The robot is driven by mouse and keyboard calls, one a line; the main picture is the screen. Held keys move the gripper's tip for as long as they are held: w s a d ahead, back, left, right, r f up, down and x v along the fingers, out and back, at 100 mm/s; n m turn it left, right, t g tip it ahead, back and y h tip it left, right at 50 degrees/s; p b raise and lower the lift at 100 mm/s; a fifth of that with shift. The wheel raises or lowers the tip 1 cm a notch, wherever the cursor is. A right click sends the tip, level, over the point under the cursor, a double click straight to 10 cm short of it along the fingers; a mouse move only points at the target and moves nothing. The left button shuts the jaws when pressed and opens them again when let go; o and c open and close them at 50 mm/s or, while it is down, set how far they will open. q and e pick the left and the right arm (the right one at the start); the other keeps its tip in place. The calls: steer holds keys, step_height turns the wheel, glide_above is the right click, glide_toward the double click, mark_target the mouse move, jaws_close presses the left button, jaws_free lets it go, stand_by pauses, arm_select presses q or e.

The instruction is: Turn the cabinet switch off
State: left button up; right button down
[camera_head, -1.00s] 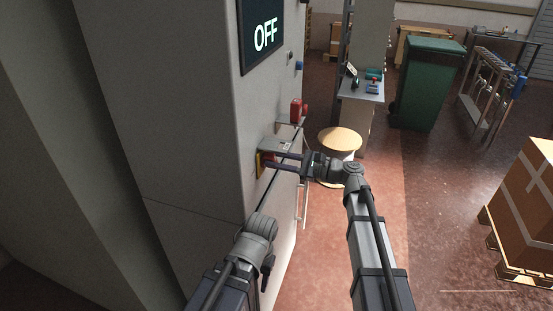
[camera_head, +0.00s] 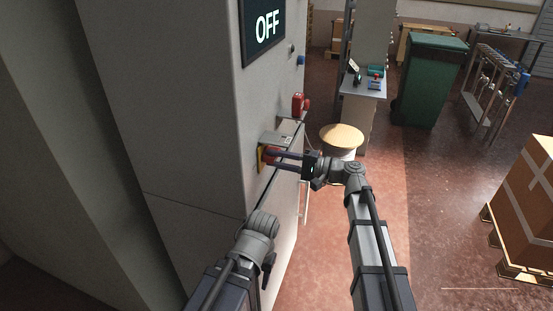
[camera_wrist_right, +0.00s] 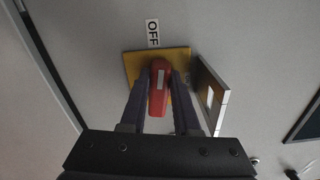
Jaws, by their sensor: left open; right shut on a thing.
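The cabinet switch is a red handle (camera_wrist_right: 158,95) on a yellow plate (camera_wrist_right: 131,66), seen in the right wrist view. The handle lies lengthwise in line with the OFF label (camera_wrist_right: 153,33) above the plate. My right gripper (camera_head: 279,158) is shut on the handle, with one finger along each side (camera_wrist_right: 159,88). In the head view the yellow plate (camera_head: 261,158) shows on the cabinet (camera_head: 190,120), and the handle is mostly hidden by the fingers. A dark display (camera_head: 264,30) on the cabinet reads OFF. My left gripper (camera_head: 270,189) is open and empty, low beside the cabinet.
A grey metal plate (camera_wrist_right: 210,95) juts out beside the switch. A red fitting (camera_head: 298,104) sits farther along the cabinet. A round stool (camera_head: 342,138), a green bin (camera_head: 428,80) and a taped box (camera_head: 530,200) stand on the floor, which is clear between them.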

steer(key=shift+s+f+n, duration=0.1)
steer(key=shift+f+n, duration=0.1)
steer(key=shift+n, duration=0.7)
steer(key=c, duration=0.6)
jaws_free()
steer(key=shift+c, duration=0.2)
steer(key=shift+d, duration=0.1)
steer(key=v, duration=0.7)
steer(key=shift+d, duration=0.3)
